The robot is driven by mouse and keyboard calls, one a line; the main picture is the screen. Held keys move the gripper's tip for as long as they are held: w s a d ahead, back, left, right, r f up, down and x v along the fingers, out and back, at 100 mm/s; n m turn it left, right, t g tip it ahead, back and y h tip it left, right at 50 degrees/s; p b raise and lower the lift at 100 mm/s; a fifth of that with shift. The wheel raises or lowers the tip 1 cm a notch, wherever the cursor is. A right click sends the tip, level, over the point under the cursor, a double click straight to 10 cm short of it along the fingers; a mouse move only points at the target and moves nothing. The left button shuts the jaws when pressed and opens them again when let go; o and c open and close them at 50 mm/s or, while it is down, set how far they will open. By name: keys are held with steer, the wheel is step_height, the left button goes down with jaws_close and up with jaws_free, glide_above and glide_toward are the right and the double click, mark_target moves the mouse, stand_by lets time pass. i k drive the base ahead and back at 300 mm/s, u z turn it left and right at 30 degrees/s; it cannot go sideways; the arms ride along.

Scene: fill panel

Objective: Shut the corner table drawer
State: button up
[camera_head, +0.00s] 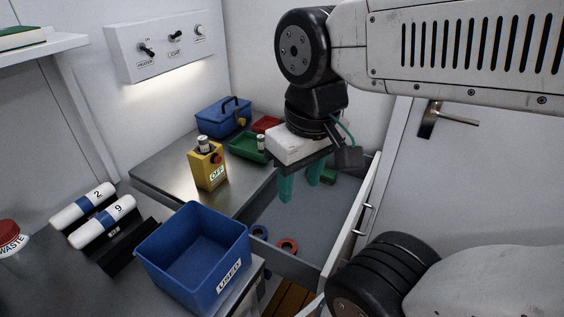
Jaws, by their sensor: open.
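The corner table (158,170) has a metal top and stands against the back wall. Its grey drawer (290,220) is pulled out to the right, with a white front (352,222) and a metal handle (362,218). My gripper (300,190) has green fingers and is open and empty. It points down over the drawer's interior, on the inner side of the front. The height of its fingertips above the drawer floor is hard to tell.
A blue bin (195,258) marked USED stands at the front. A yellow switch box (208,167), a blue toolbox (222,118) and green (247,147) and red (266,124) trays are on the tabletop. A white door with a handle (430,120) is on the right, close behind the drawer.

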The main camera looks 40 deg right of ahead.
mark_target(322, 220)
steer(key=z, duration=0.4)
steer(key=k, duration=1.1)
steer(key=z, duration=0.85)
steer(key=i, duration=0.9)
steer(key=z, duration=1.2)
steer(key=k, duration=0.6)
steer(key=u, duration=1.4)
